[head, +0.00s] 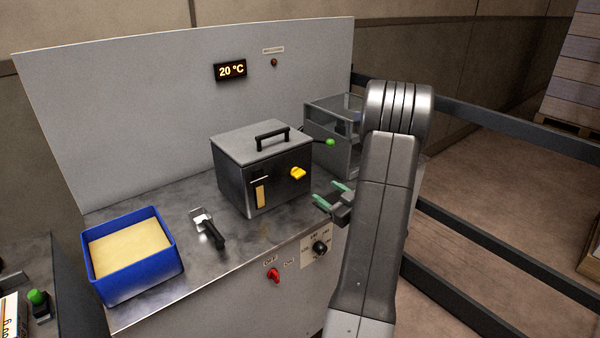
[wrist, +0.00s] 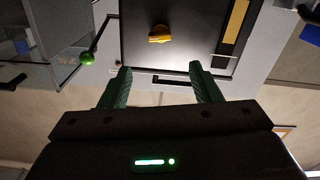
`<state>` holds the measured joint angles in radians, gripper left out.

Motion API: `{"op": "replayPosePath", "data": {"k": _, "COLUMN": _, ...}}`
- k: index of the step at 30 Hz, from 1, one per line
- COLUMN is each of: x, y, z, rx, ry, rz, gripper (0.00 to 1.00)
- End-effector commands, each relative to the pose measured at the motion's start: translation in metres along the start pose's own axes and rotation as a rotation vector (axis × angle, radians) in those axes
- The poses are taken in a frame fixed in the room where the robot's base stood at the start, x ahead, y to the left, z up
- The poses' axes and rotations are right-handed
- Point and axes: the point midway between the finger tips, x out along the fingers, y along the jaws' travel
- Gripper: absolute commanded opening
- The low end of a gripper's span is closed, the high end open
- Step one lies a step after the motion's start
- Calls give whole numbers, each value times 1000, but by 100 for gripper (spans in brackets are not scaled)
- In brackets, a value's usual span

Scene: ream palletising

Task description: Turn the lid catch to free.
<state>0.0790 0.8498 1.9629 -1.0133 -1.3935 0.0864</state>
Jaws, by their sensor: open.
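The yellow lid catch (head: 298,173) is on the front face of a dark box (head: 262,180) with a grey lid and black handle (head: 272,138). In the wrist view the catch (wrist: 159,35) shows ahead of the fingers, a little left of midway between them. My gripper (head: 333,196) is open and empty, with green fingers apart. It is to the right of and below the catch in the head view and does not touch it. In the wrist view my gripper (wrist: 160,78) has clear space between its fingertips.
A clear-walled case (head: 332,135) with a green knob (head: 330,142) stands close right of the box. A black-handled tool (head: 210,230) and a blue tray (head: 135,255) of yellowish material lie left. A red switch (head: 273,275) and black dial (head: 320,248) are on the bench front.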

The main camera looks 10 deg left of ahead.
Motion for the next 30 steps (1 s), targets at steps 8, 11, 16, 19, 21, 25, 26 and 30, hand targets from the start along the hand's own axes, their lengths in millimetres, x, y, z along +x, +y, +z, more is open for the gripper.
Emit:
{"op": "replayPosePath", "data": {"k": 8, "x": 58, "y": -1, "z": -2, "rx": -1, "ry": 0, "rz": -4, "gripper": 57}}
{"op": "replayPosePath", "data": {"k": 11, "x": 78, "y": -1, "z": -2, "rx": -2, "ry": 0, "rz": -4, "gripper": 57}}
{"op": "replayPosePath", "data": {"k": 16, "x": 106, "y": 0, "z": -1, "rx": -1, "ry": -1, "rz": -1, "gripper": 57}}
{"op": "replayPosePath", "data": {"k": 19, "x": 116, "y": 0, "z": -1, "rx": -1, "ry": -1, "rz": -1, "gripper": 57}}
{"op": "replayPosePath", "data": {"k": 21, "x": 120, "y": 0, "z": -1, "rx": -1, "ry": -1, "rz": 1, "gripper": 57}}
{"op": "replayPosePath", "data": {"k": 25, "x": 123, "y": 0, "z": 0, "rx": 0, "ry": -2, "rz": 2, "gripper": 57}}
{"op": "replayPosePath", "data": {"k": 26, "x": 124, "y": 0, "z": 0, "rx": 0, "ry": -2, "rz": 2, "gripper": 57}}
{"op": "replayPosePath", "data": {"k": 30, "x": 123, "y": 0, "z": 0, "rx": 0, "ry": -2, "rz": 2, "gripper": 57}}
